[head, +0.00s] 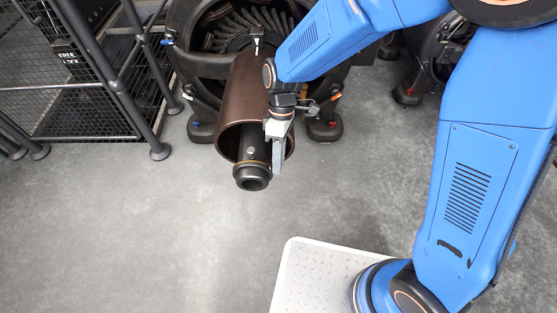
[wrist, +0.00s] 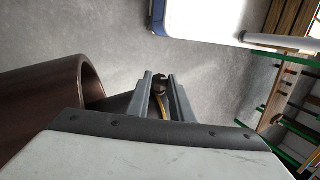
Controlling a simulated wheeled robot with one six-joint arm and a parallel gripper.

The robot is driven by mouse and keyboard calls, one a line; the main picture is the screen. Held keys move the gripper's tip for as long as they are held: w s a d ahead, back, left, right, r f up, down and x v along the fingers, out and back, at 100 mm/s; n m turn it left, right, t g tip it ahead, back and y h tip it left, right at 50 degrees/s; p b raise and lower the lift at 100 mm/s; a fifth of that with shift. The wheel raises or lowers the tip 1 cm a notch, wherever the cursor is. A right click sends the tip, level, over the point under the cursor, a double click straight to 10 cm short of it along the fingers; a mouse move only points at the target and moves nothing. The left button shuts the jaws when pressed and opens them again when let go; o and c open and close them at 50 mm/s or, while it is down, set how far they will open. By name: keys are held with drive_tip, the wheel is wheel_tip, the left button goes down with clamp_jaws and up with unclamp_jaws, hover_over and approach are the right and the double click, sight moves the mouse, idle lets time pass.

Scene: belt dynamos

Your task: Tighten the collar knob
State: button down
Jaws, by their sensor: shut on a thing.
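A dark shaft with a black collar (head: 252,178) sticks out of the near end of a brown sleeve (head: 243,105). A thin brass ring sits behind the collar, and a small pale knob shows on top of the shaft. My gripper (head: 277,165) is at the right side of the collar, with one finger plainly seen. In the wrist view my gripper's fingers (wrist: 162,92) stand either side of a dark rounded part (wrist: 159,82) with a brass edge. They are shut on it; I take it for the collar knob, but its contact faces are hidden.
The black dynamo frame (head: 225,30) stands behind the sleeve on several feet. A wire mesh rack (head: 70,80) is at the left. Another dark machine (head: 430,60) is partly hidden at the right. The grey floor (head: 130,230) in front is clear.

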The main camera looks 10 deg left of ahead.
drive_tip(key=c, duration=1.6)
unclamp_jaws()
drive_tip(key=v, duration=1.7)
drive_tip(key=shift+w+r, duration=0.15)
drive_tip(key=shift+r, duration=0.05)
